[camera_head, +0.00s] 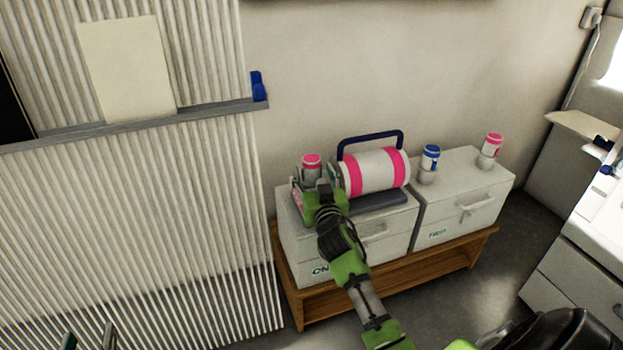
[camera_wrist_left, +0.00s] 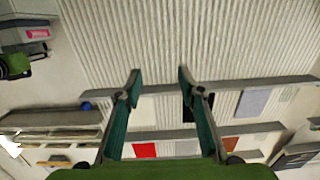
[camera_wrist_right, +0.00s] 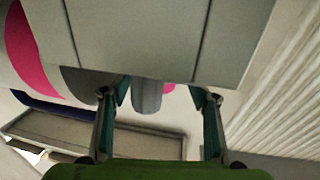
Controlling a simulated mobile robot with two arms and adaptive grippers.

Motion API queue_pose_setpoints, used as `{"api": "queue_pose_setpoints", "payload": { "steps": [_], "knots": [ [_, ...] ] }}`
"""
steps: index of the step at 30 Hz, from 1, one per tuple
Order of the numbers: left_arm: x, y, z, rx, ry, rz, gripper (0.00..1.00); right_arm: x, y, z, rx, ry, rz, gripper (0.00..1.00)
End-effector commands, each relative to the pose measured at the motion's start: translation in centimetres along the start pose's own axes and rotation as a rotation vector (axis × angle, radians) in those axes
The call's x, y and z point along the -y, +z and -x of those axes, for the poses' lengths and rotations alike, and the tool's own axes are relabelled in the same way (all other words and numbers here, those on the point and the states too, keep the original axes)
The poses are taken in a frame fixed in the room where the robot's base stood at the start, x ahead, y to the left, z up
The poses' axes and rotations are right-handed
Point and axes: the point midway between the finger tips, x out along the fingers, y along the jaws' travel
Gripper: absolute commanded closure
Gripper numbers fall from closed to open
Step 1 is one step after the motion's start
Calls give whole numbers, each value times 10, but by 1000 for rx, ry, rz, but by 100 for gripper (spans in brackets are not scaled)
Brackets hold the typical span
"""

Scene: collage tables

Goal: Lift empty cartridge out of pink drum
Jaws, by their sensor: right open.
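The pink drum (camera_head: 372,173), a white cylinder with pink bands and a dark blue handle, lies on the left white cabinet. A pink-capped cartridge (camera_head: 311,161) stands upright at its left end; I cannot tell whether it is empty. My right gripper (camera_head: 322,190) is in front of the cartridge, partly hiding its lower part. In the right wrist view the gripper (camera_wrist_right: 160,105) is open, and a grey cylinder (camera_wrist_right: 146,96) shows between its fingers, not visibly gripped. The drum (camera_wrist_right: 32,50) fills the upper left there. My left gripper (camera_wrist_left: 160,85) is open and empty, facing the corrugated wall.
The right white cabinet (camera_head: 460,195) holds a blue-capped cartridge (camera_head: 429,158) and another pink-capped cartridge (camera_head: 493,147) in grey holders. Both cabinets stand on a wooden bench (camera_head: 400,270). The corrugated wall (camera_head: 130,220) is at left. A white counter (camera_head: 580,270) is at right.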

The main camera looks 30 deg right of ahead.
Motion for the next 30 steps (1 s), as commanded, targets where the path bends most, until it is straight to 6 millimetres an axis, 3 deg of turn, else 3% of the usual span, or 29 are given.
{"api": "queue_pose_setpoints", "payload": {
  "steps": [9,19,20,24,25,30],
  "knots": [
    [-7,-51,1,-243,14,4,64,-1,1,-32,-1,0,0,45],
    [-7,-59,2,-276,16,5,64,-1,1,-37,1,0,0,45],
    [-7,-59,2,-276,15,5,64,-1,1,-36,1,0,0,50],
    [-7,-59,2,-275,15,5,64,-1,1,-36,1,0,0,86],
    [-7,-59,2,-275,15,5,64,-1,1,-36,1,0,0,91],
    [-7,-59,2,-275,15,5,64,-1,0,-36,-1,0,0,91]
  ]
}}
